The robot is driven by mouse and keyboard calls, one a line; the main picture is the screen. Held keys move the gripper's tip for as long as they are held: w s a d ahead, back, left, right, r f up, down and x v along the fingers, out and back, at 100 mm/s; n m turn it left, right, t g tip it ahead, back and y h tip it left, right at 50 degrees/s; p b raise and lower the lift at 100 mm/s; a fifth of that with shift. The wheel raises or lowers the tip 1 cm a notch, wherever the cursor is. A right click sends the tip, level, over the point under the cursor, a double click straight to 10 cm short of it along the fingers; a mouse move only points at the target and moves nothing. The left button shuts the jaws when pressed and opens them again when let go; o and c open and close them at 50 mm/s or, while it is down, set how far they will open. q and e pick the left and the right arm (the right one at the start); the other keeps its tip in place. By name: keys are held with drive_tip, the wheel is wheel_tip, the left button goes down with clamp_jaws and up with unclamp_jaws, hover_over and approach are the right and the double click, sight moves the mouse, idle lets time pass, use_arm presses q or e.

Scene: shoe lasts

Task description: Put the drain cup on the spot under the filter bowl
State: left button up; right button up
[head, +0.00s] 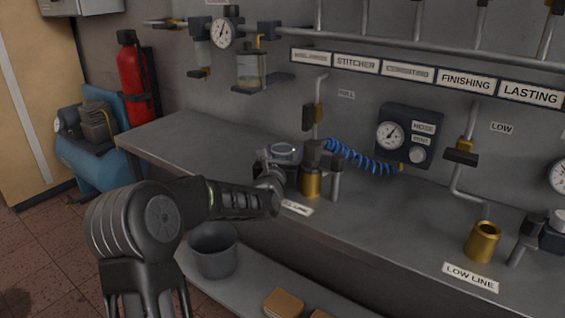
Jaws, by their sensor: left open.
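A dark grey open-topped cup (214,254), which looks like the drain cup, stands upright on the low shelf in front of the bench. A clear bowl (251,70) with yellowish liquid hangs on the wall at the upper left; I cannot tell for sure whether it is the filter bowl. A dark ledge (268,84) is just below it. My left gripper (271,179) is open over the bench's front edge, above and right of the cup and apart from it. Its fingers blend into dark fittings behind them. My right gripper is out of view.
A brass cylinder (311,183) with a grey top stands right of my left gripper. Another brass cylinder (483,242) is at the right. Brown blocks (284,303) lie on the low shelf. The bench's left part (195,140) is clear.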

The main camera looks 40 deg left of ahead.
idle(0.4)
use_arm(q)
drive_tip(key=c, duration=1.6)
drive_tip(key=shift+o, duration=0.2)
wheel_tip(320, 180, up, 18)
drive_tip(key=p, duration=0.2)
drive_tip(key=shift+p, duration=0.3)
